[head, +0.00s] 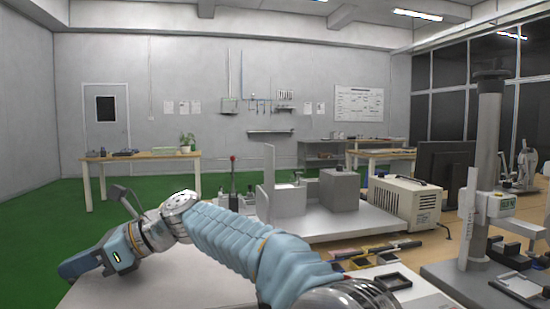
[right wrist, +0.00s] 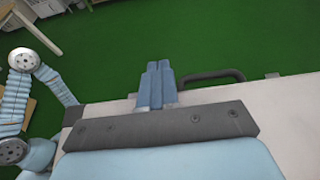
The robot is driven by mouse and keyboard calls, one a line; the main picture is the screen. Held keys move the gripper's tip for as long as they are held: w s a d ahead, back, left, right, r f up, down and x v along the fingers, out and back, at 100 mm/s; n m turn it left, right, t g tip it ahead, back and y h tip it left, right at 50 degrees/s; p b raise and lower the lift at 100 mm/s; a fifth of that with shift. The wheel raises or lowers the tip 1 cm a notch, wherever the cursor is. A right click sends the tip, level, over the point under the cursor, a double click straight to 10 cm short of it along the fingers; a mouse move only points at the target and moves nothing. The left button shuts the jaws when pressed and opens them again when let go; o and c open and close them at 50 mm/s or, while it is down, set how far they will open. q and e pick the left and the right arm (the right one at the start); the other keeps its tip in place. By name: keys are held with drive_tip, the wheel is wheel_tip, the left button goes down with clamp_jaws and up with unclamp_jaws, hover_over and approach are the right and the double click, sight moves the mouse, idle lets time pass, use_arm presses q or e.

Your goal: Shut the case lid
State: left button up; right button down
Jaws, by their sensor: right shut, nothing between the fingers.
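My right gripper (head: 68,270) reaches across to the lower left of the head view, beside the near edge of the light worktop. Its blue fingers are together and empty in the right wrist view (right wrist: 157,84). I cannot tell whether this handle belongs to the case, or whether finger and handle touch. No case lid can be clearly made out; my right arm covers part of the worktop. My left gripper is not in view.
A grey box (head: 340,190) and a cream instrument (head: 404,202) stand at the back of the bench. A dark tray (head: 391,281) lies at the front right, near a tall column stand (head: 487,165). Green floor (head: 50,215) is open at the left.

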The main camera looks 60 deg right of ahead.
wheel_tip(320, 180, up, 5)
hover_over(150, 271)
drive_tip(key=shift+f+p, duration=0.1)
drive_tip(key=shift+p, duration=0.25)
drive_tip(key=shift+s+d, duration=0.25)
drive_tip(key=shift+s, duration=0.1)
